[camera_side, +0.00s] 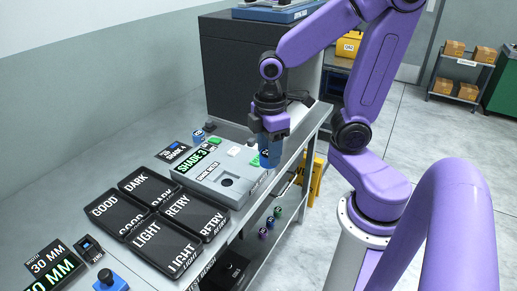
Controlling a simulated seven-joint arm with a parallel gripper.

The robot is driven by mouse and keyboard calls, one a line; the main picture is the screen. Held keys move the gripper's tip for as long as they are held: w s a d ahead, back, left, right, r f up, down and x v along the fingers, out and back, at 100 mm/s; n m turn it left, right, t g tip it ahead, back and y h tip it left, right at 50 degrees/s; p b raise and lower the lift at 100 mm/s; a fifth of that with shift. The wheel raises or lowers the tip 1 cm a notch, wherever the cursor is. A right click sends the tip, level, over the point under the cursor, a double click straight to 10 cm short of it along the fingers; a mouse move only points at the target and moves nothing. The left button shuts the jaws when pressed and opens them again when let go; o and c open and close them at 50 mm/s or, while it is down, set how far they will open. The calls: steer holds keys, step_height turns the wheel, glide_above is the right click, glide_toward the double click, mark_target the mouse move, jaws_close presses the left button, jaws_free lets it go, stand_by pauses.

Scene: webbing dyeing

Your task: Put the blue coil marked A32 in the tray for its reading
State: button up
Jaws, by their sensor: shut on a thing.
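My gripper (270,138) is shut on a blue coil (267,154) and holds it upright at the right end of the grey shade meter (238,196). Its mark is too small to read. I cannot tell whether the coil touches the meter. The meter's green display (191,163) reads SHADE 3. Left of the meter stand dark trays, which look empty: the GOOD tray (117,217), the DARK tray (153,184), the LIGHT tray (163,250) and the RETRY tray (198,216).
A small blue item (198,135) sits behind the meter, near a small dark sign (174,151). A 30 MM width display (55,268) and a blue device (110,281) stand at the front left. A large dark cabinet (235,75) stands at the back. Small coloured coils (270,222) lie on the lower shelf.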

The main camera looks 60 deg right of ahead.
steer(key=shift+s+r, duration=0.1)
steer(key=shift+s, duration=0.15)
steer(key=w+a+n, duration=0.3)
steer(key=a+n, duration=0.1)
steer(key=a, duration=0.3)
steer(key=n, duration=0.5)
glide_above(164, 246)
steer(key=f, duration=1.1)
steer(key=shift+s+d+f, duration=0.1)
steer(key=shift+s+f, duration=0.1)
steer(key=shift+f, duration=0.05)
steer(key=shift+w+f, duration=0.15)
steer(key=shift+f, duration=1.55)
steer(key=shift+f, duration=0.2)
steer(key=o, duration=1.1)
steer(key=shift+o, duration=0.2)
